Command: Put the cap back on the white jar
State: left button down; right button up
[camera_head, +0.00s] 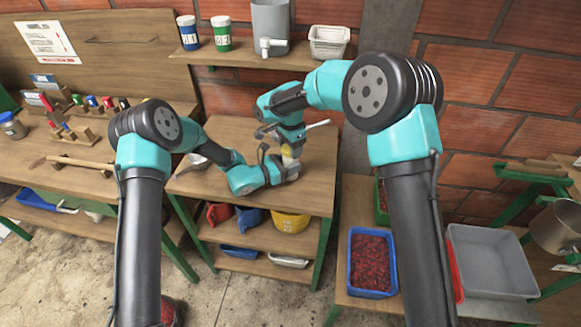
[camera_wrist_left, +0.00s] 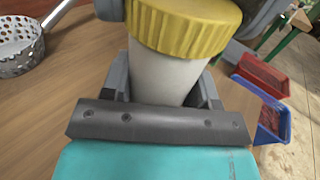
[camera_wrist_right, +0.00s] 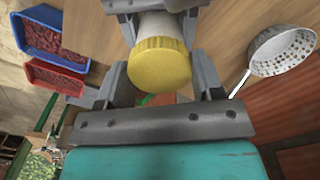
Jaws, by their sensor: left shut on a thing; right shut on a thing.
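The white jar (camera_wrist_left: 160,75) stands in my left gripper (camera_wrist_left: 163,88), which is shut around its body, over the wooden table. The yellow cap (camera_wrist_left: 185,25) sits at the top of the jar. In the right wrist view the cap (camera_wrist_right: 159,62) is between the fingers of my right gripper (camera_wrist_right: 160,75), which is shut on it from above. The jar (camera_wrist_right: 158,25) shows beyond the cap there. In the head view the jar and cap (camera_head: 289,160) are small, between the two grippers and partly hidden. Whether the cap is screwed tight cannot be told.
A metal strainer (camera_wrist_left: 20,45) lies on the table (camera_head: 310,190) left of the grippers in the head view. A shelf (camera_head: 250,58) with blue and green jars and a grey dispenser is behind. A blue crate of red fruit (camera_head: 371,262) stands lower right.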

jog(key=m, duration=0.4)
jog(key=o, duration=1.1)
notch_tip(320, 180, up, 12)
pick_arm(q)
jog(key=shift+c, duration=1.5)
grip_release()
